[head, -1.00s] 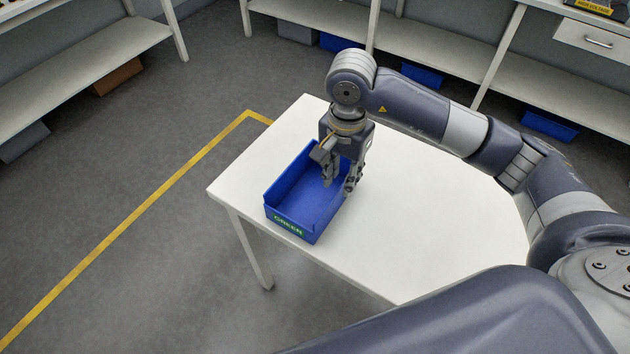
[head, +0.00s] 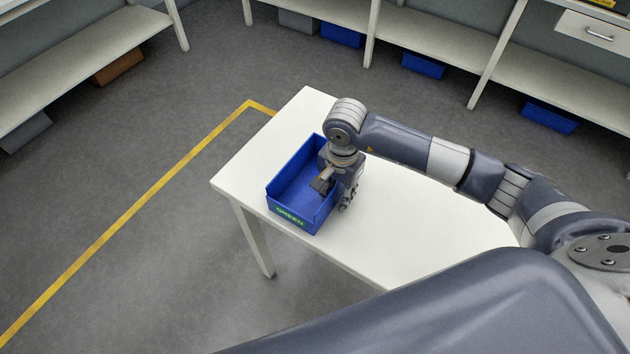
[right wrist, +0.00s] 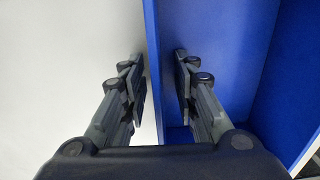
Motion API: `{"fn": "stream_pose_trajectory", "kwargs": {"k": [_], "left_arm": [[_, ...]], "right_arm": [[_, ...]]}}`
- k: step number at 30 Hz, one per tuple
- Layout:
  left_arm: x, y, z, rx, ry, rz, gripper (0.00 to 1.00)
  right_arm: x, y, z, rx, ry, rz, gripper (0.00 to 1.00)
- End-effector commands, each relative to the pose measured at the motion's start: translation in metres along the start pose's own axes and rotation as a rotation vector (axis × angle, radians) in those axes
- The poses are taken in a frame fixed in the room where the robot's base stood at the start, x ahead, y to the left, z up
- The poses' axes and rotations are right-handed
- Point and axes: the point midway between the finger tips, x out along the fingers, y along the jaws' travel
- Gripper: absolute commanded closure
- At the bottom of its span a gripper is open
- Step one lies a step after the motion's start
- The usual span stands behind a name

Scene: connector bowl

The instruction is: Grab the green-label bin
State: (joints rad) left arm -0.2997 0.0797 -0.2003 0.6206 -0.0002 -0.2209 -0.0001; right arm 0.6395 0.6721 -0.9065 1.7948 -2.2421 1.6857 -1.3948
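The blue bin (head: 290,217) with a green label marked "GREEN" stands upright on the white table. My right gripper (head: 335,194) is lowered over the bin's right side wall. In the right wrist view, that wall (right wrist: 153,60) runs between the two fingers (right wrist: 159,88). One finger is inside the bin and the other is outside over the table. Narrow gaps show between the fingers and the wall, so the gripper looks open around it. The bin looks empty where I can see inside; the gripper hides part of its right side. My left gripper is not in view.
The white table (head: 420,215) is clear to the right of the bin. Shelves with blue bins (head: 423,66) beneath stand at the back. A yellow line (head: 150,192) marks the floor at left.

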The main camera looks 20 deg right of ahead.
Motion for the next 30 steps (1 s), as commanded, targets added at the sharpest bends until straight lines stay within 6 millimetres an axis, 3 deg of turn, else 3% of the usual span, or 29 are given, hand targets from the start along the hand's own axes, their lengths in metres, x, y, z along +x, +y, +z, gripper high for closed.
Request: {"fn": "stream_pose_trajectory", "kwargs": {"k": [1, 4, 20, 28, 30], "left_arm": [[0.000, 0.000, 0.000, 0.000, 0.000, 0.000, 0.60], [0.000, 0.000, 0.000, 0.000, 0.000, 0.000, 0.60], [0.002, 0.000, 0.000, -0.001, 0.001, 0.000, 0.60], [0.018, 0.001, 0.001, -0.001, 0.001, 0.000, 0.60], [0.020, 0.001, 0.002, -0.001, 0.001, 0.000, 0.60]], "right_arm": [[0.000, 0.000, 0.000, 0.000, 0.000, 0.000, 0.77], [0.000, 0.000, 0.000, 0.000, 0.000, 0.000, 1.00], [-0.004, -0.001, -0.001, 0.000, 0.002, -0.003, 1.00], [-0.036, -0.002, -0.002, -0.001, 0.005, -0.007, 1.00], [-0.035, 0.010, 0.011, -0.004, 0.002, 0.000, 1.00]]}}
